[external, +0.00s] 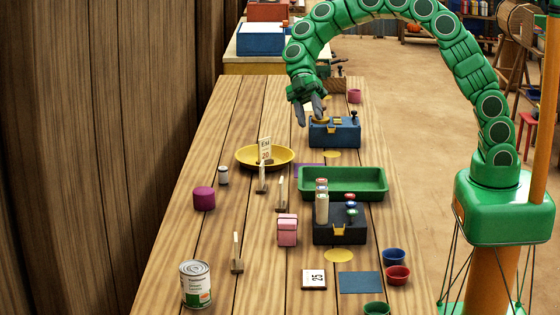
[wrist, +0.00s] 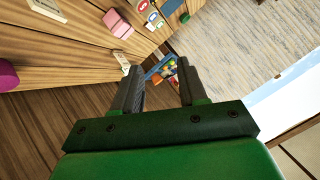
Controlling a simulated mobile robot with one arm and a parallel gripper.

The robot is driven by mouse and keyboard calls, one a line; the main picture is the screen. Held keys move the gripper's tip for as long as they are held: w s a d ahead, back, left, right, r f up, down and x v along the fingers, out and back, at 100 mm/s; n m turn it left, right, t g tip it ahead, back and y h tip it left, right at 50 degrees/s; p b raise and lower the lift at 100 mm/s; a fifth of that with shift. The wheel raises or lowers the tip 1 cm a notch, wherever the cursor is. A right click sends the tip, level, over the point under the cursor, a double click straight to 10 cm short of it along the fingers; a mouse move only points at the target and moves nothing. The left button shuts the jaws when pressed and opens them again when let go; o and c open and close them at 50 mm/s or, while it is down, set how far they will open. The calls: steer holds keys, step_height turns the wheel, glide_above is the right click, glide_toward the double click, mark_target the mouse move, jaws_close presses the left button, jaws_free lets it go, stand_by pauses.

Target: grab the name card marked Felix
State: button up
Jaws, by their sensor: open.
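My gripper (external: 310,112) is open and empty, pointing down above the far part of the table, just left of a blue box. In the wrist view its two fingers (wrist: 160,70) stand apart. Several small cream cards on wooden stands show. One card (external: 265,150) stands by the yellow dish with tiny marks, another (external: 281,188) stands left of the green tray, and a third (external: 236,246) stands nearer the front. Two cream card-like pieces show in the wrist view, one at the top left (wrist: 48,9) and one (wrist: 122,58) near the left finger. I cannot read Felix on any of them.
A yellow dish (external: 248,159), green tray (external: 372,191), blue box (external: 347,134) and black box with upright tubes (external: 340,228) crowd the table (external: 180,255). A pink box (external: 287,233), purple cylinder (external: 204,199) and tin can (external: 196,285) stand nearby.

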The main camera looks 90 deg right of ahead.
steer(key=w+d+f+n+t+y, duration=0.2)
steer(key=w+d+f, duration=0.7)
steer(key=w+d, duration=0.1)
steer(key=n+t, duration=0.1)
steer(key=t, duration=0.1)
glide_toward(262, 162)
steer(key=x, duration=0.3)
steer(key=shift+x, duration=4)
jaws_close()
